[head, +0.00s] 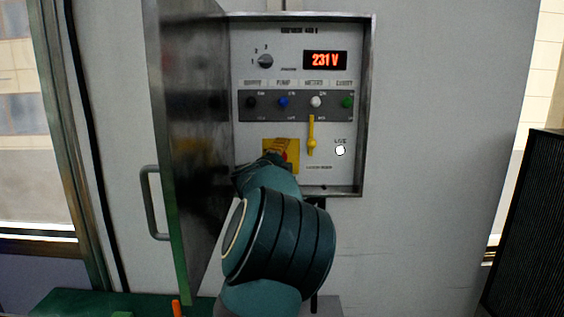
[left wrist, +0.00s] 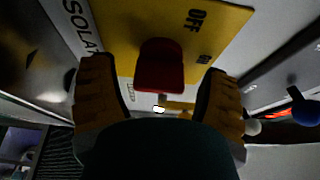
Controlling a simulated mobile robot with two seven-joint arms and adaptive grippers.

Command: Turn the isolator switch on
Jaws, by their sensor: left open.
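The isolator switch is a red knob (left wrist: 160,66) on a yellow plate (left wrist: 118,20) marked OFF, with a second, smaller mark that is hard to read. In the head view the yellow plate (head: 268,144) sits low in the wall panel, mostly covered by my left arm. My left gripper (left wrist: 158,95) is open, with one orange finger on each side of the knob in the left wrist view; I see gaps on both sides. Whether the fingertips reach the knob's depth, I cannot tell. In the head view the gripper (head: 274,158) is largely hidden behind my wrist. My right gripper is out of view.
The open metal door (head: 185,150) stands close to the left of my arm, with a grey handle (head: 150,203). A yellow lever (head: 311,138) hangs just right of the plate. A row of coloured knobs (head: 283,102) and a red 231 V display (head: 325,60) are above.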

